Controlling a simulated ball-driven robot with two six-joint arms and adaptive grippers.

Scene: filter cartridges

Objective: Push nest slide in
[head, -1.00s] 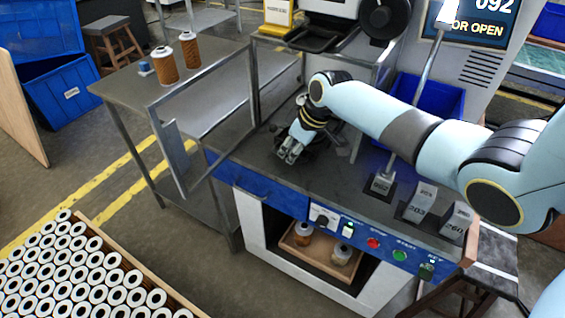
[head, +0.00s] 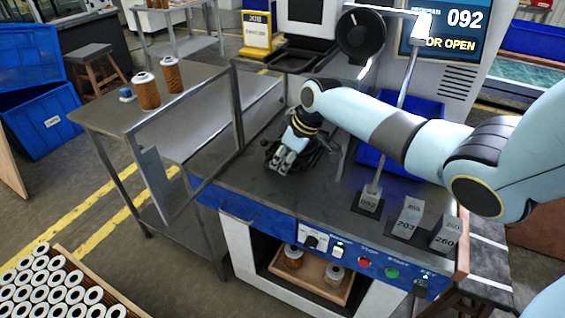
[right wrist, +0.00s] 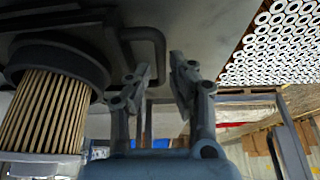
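My right gripper (head: 281,164) is low over the machine's dark bench top, inside the door frame, pointing down. A pleated filter cartridge (right wrist: 42,110) sits in a black ring (right wrist: 60,55) left of the fingers, apparently part of the nest. In the head view, the dark nest slide is mostly hidden behind my right gripper and wrist. My left gripper is out of view.
An open metal-framed guard door (head: 188,150) stands left of the gripper. Numbered blocks (head: 408,218) and a slanted lever (head: 390,130) are on the bench's right. A button panel (head: 365,262) lines the front edge. Two filters (head: 173,75) stand on the side table.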

